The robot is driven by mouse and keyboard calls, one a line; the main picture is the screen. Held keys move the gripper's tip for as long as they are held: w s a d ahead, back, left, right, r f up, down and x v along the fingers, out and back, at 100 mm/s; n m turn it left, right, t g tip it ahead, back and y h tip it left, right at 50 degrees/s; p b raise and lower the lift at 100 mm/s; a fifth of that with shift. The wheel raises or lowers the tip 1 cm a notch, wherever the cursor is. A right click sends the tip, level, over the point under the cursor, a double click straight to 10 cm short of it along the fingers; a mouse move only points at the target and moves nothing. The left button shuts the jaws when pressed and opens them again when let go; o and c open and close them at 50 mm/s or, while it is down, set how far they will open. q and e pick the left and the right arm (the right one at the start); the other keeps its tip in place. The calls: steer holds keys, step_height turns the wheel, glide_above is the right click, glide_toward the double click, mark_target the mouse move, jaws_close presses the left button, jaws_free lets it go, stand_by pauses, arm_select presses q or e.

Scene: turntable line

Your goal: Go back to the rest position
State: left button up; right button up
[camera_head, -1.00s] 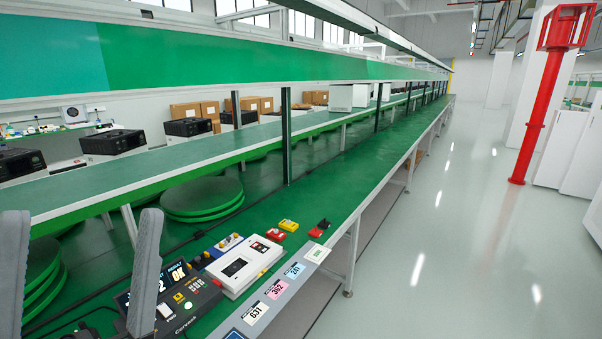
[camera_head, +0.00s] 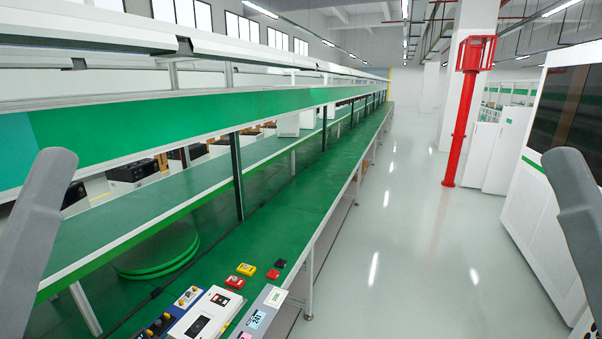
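Two smooth grey parts of my own arms stand at the picture's sides, one at the far left and one at the far right. Both rise from below and are cut off by the frame edges. No fingertips can be made out, so neither gripper shows. Nothing is seen held. Both grey parts are in front of the scene, apart from the devices on the bench.
A long green bench (camera_head: 290,213) runs into the distance. Near its front lie a white device (camera_head: 205,316), a yellow block (camera_head: 246,269) and red blocks (camera_head: 235,282). A red post (camera_head: 461,125) and white cabinet (camera_head: 545,190) stand right. The floor (camera_head: 400,260) between is clear.

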arm_select(q)
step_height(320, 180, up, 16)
steer(key=p, duration=1.2)
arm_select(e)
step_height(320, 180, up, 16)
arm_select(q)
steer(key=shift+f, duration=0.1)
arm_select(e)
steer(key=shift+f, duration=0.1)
